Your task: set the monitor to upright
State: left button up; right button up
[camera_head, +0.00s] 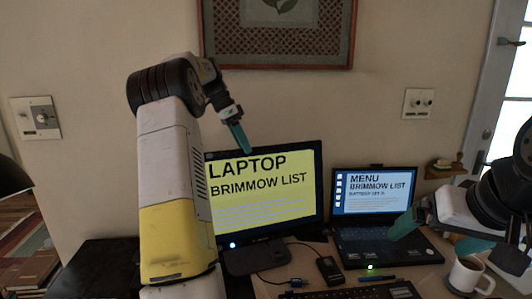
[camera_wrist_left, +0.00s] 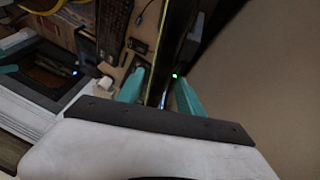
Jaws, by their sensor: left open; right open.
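The monitor (camera_head: 268,205) stands on the desk left of centre, its yellow screen lit and facing me. In the head view it looks slightly rolled, its top edge sloping. My left gripper (camera_head: 239,137) is above the monitor's top edge, pointing down. In the left wrist view the open left gripper (camera_wrist_left: 158,90) has the dark monitor edge (camera_wrist_left: 174,50) between its teal fingers; I cannot tell whether they touch it. My arm hides the monitor's left side. My right gripper (camera_head: 437,233) is open and empty in front of the laptop.
An open laptop (camera_head: 374,195) stands right of the monitor. A mug (camera_head: 466,274) is at the front right, below the right gripper. A keyboard (camera_head: 352,292), a small black box (camera_head: 329,269) and cables lie in front. A framed picture (camera_head: 278,35) hangs on the wall behind.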

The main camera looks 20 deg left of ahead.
pick_arm(q)
jog(key=shift+x, duration=1.55)
jog(key=shift+a, duration=0.1)
grip_shut()
